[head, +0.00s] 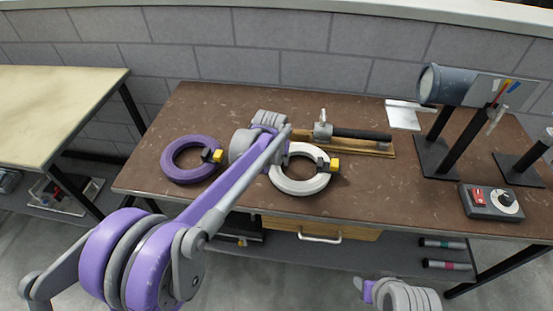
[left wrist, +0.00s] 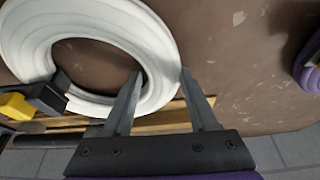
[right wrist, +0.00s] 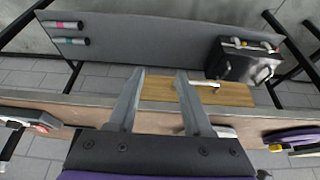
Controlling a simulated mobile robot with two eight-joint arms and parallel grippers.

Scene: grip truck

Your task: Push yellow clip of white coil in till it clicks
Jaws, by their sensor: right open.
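The white coil (head: 300,168) lies flat on the brown bench top, a ring with a yellow clip (head: 334,165) in a black housing on its right side. The left wrist view shows the coil (left wrist: 148,52) close up, with the yellow clip (left wrist: 15,106) at the far left. My left gripper (left wrist: 161,74) has one finger at the coil's inner edge and one at its outer edge; whether they press on it is unclear. In the head view my left arm hides these fingertips. My right gripper (right wrist: 160,72) is open and empty, away from the coil, in front of the bench.
A purple coil (head: 169,165) lies left of the white one. Behind is a wooden board (head: 372,150) with a dark-handled tool. A grey box with a red switch (head: 490,202) and stands occupy the right. A drawer (head: 318,231) sits under the bench; bench centre-right is clear.

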